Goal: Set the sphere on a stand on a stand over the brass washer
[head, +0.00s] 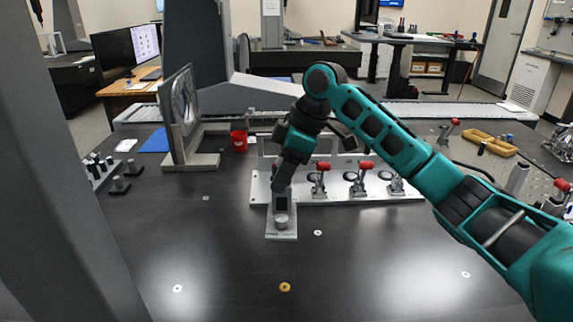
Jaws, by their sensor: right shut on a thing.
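The brass washer (285,287) lies flat on the dark table at the front middle, with nothing on it. My right gripper (282,206) points down above a light grey plate (281,236), behind the washer. It is shut on a small grey round piece (281,222), which looks like the sphere on a stand. My fingers hide most of it, so the ball does not show clearly. I cannot tell whether it touches the plate. My left gripper is not in view.
White washers (178,288) lie scattered on the table. A fixture plate with red-handled clamps (359,178) stands behind my gripper. A framed disc (181,113), a red cup (239,140) and small dark stands (120,185) are at the left. The table front is clear around the brass washer.

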